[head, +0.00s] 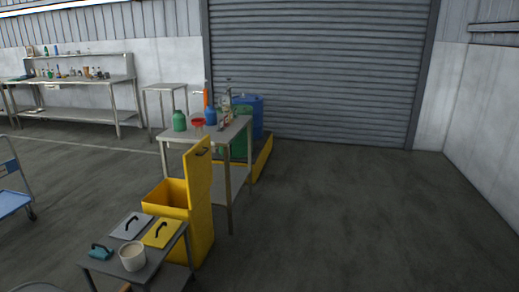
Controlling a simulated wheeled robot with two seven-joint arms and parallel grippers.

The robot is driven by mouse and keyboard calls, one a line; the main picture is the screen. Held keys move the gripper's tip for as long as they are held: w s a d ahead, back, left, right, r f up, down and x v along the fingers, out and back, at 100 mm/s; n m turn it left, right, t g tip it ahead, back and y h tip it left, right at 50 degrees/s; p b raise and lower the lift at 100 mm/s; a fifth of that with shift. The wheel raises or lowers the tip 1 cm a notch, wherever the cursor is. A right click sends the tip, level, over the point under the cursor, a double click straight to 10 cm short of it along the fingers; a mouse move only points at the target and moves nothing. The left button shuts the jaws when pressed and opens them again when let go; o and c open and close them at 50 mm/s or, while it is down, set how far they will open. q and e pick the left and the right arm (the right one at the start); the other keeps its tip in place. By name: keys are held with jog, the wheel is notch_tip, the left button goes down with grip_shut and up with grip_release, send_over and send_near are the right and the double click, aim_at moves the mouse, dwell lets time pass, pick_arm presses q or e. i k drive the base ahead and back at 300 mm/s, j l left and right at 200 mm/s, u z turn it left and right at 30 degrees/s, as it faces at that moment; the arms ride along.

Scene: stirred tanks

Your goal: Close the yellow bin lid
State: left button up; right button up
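A yellow bin (202,235) stands on the floor left of the middle, between a low grey table and a taller worktable. Its yellow lid (199,175) is open and stands upright along the right side of the opening. A dark handle shows near the top of the lid. The open mouth of the bin faces up, left of the lid. Neither of my grippers can be made out in the head view.
A low grey table (164,255) in front of the bin holds a grey plate (131,226), a yellow plate (162,233), a white cup (132,257) and a teal handled item (101,251). A worktable (229,131) with bottles stands behind. Floor at right is clear.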

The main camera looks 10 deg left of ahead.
aim_at(197, 164)
jog(key=i+l+u, duration=0.1)
jog(key=i+u, duration=0.3)
jog(key=i+l+u, duration=0.25)
jog(key=i+u, duration=0.15)
jog(key=i, duration=0.15)
